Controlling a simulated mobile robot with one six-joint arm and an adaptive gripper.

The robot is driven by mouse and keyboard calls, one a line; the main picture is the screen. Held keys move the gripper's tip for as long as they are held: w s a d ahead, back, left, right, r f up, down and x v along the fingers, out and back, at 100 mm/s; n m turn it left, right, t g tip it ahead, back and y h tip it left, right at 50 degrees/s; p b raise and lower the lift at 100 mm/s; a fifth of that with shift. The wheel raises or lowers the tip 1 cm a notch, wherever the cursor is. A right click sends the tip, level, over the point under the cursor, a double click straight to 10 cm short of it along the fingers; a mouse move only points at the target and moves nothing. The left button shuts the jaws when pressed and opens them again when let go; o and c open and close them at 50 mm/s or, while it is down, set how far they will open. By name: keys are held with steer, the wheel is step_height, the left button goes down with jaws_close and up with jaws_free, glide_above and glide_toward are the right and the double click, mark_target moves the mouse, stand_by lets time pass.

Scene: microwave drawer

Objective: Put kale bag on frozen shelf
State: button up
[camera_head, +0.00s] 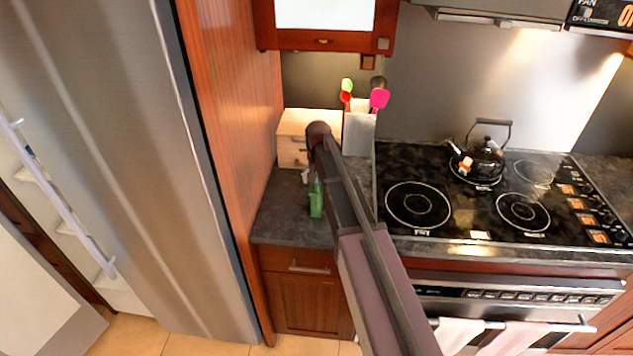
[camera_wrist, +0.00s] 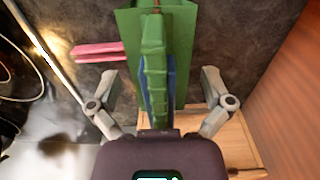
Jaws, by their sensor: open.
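A green bag (camera_head: 316,199), which looks like the kale bag, stands on the dark counter left of the stove, partly hidden by my arm. In the wrist view a narrow green packet (camera_wrist: 155,70) lies between my gripper's spread fingers (camera_wrist: 160,78), with a wider green surface (camera_wrist: 182,40) behind it; I cannot tell if they are one item. My gripper is open, and gaps show between the fingers and the green packet. White shelves (camera_head: 72,229) show inside the open fridge at the left; I cannot tell which is the frozen one.
A small wooden drawer box (camera_head: 294,136) and a grey utensil holder (camera_head: 360,130) stand behind the bag. A tall wooden panel (camera_head: 235,130) separates the counter from the fridge (camera_head: 130,150). The stove (camera_head: 470,200) with a black kettle (camera_head: 482,163) lies to the right.

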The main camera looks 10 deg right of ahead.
steer(key=shift+r, duration=0.1)
step_height(320, 180, up, 12)
steer(key=p, duration=1.2)
stand_by(0.7)
steer(key=s+n, duration=0.3)
steer(key=s, duration=2.2)
steer(key=shift+a+n, duration=0.2)
steer(key=shift+n, duration=0.1)
